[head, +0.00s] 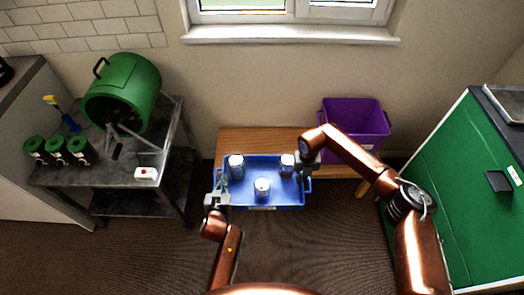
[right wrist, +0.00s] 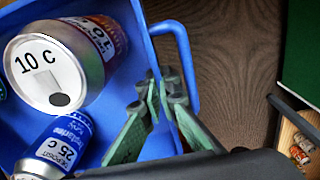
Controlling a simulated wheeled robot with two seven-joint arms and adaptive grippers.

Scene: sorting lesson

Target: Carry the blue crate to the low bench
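The blue crate (head: 275,206) is level in front of and partly over the low wooden bench (head: 262,139); I cannot tell whether it touches the bench. It holds three cans (head: 262,189). My left gripper (head: 217,194) is at the crate's left end and appears shut on it, its fingertips small in view. My right gripper (head: 306,168) is at the right end. In the right wrist view its fingers (right wrist: 161,86) straddle the blue crate wall (right wrist: 148,45) beside the handle loop, closed on it. Two cans (right wrist: 85,65) show there, marked 10 C and 25 C.
At left, a dark metal table (head: 120,178) carries a green drum (head: 122,90) and green canisters (head: 57,151). A green cabinet (head: 455,180) is at right. The carpet in front is clear.

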